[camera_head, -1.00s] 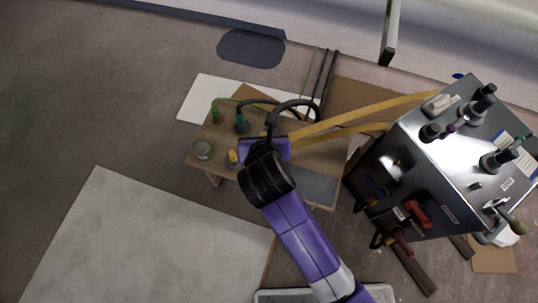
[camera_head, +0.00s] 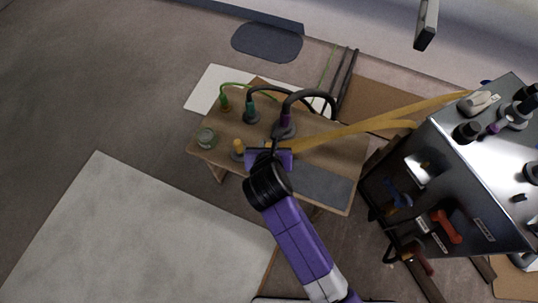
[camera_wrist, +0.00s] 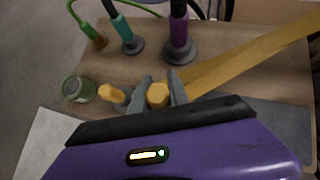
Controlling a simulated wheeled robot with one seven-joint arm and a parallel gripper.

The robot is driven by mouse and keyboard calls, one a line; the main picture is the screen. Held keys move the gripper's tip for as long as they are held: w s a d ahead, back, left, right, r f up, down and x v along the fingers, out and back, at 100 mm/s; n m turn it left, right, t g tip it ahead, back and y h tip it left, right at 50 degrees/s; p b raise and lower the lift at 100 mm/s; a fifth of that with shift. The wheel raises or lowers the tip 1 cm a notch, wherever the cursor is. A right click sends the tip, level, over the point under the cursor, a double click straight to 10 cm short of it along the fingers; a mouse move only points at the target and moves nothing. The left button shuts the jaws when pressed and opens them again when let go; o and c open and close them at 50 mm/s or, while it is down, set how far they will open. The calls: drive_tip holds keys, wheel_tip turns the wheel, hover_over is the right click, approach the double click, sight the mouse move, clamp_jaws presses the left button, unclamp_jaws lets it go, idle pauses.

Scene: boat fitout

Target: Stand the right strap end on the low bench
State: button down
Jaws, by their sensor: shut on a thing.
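The low bench (camera_head: 336,150) is a wooden top in the middle of the head view, also seen in the wrist view (camera_wrist: 225,35). My gripper (camera_wrist: 160,92) is over the bench and shut on a yellow-orange strap end with a hexagonal top (camera_wrist: 158,96). I cannot tell whether its bottom touches the bench. The yellow strap (camera_head: 365,127) runs right from near my gripper toward the metal cabinet. Another yellow end (camera_wrist: 113,94), in a grey round base, is just left of my fingers, also seen in the head view (camera_head: 239,147). In the head view my wrist hides the held end.
Green (camera_head: 225,103), teal (camera_head: 250,112) and purple (camera_wrist: 180,40) cable plugs stand behind my gripper on the bench. A glass jar (camera_head: 206,138) is at the left end. A grey mat (camera_head: 322,185) lies at front right. The metal cabinet (camera_head: 470,190) stands right.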

wheel_tip(320, 180, down, 5)
drive_tip(key=shift+f+b, duration=0.2)
drive_tip(key=shift+b, duration=1)
drive_tip(key=c, duration=1.3)
unclamp_jaws()
drive_tip(key=shift+o, duration=0.2)
drive_tip(key=shift+s+r+p, duration=0.25)
drive_tip(key=shift+r+p, duration=0.1)
drive_tip(key=p+v, duration=0.5)
drive_tip(key=v, duration=0.6)
